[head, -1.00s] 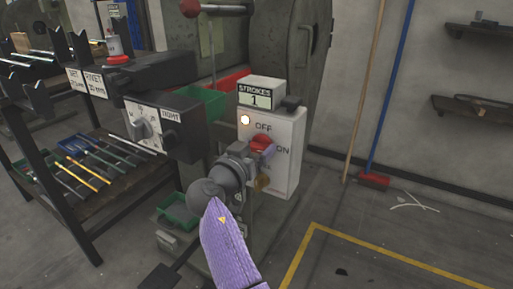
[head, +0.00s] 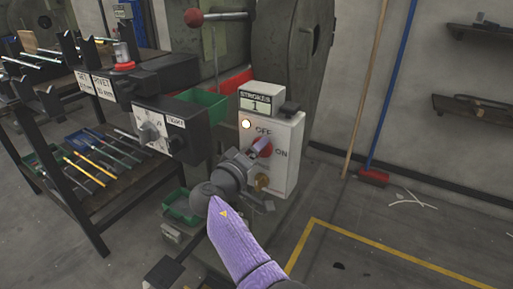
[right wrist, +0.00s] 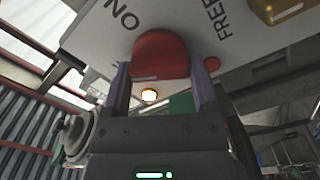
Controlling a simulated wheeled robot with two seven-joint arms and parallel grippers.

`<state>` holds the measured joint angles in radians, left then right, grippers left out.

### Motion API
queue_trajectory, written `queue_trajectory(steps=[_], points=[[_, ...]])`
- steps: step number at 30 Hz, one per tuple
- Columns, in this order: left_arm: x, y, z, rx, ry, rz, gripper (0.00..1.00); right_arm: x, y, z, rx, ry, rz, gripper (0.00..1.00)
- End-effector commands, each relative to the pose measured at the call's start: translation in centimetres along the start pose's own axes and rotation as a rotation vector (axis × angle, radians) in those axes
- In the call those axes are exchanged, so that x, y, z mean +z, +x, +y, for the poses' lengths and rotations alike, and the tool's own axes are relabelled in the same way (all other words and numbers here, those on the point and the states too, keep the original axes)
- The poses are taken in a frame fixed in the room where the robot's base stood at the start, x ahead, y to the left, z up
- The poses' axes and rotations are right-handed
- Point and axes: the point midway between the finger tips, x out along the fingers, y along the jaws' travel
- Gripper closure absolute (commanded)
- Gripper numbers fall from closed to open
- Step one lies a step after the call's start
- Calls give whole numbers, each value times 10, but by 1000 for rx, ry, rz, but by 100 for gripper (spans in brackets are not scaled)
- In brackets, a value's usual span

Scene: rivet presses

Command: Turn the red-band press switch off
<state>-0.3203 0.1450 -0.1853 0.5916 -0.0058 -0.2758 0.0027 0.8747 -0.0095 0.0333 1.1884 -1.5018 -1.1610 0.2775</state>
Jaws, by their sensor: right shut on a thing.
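The white switch box (head: 285,168) stands on the press's right side, marked OFF at the top and ON at the right. Its red rotary knob (head: 264,148) is partly hidden behind my right gripper (head: 260,149). In the right wrist view the red knob (right wrist: 160,54) sits between the two purple fingers of my right gripper (right wrist: 160,90), which is shut on it. ON shows to the left and part of another word to the right. I cannot tell exactly where the knob points. A lamp (head: 246,124) on the box is lit. My left gripper is not in view.
A strokes counter (head: 262,98) reading 1 sits on the box. Left of it is a black box with a grey dial (head: 150,133). A red ring (head: 124,66) sits further left. A rack (head: 90,160) of rods stands left. The floor at right is open.

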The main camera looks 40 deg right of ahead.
Motion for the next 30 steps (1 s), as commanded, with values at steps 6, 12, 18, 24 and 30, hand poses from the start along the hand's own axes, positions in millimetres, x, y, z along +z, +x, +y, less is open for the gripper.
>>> queue_trajectory(steps=[6, 12, 18, 24, 30], points=[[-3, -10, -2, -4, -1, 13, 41, -1, 0, 1, -1, -190, 1, 82], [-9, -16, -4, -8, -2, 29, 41, -1, 0, 0, 1, -338, 1, 82], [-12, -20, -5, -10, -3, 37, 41, 0, 0, -1, -1, -444, 1, 82], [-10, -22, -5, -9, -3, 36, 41, 0, 0, -2, -2, -505, 1, 82], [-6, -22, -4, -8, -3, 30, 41, 0, 0, -2, -2, -529, 1, 82]])
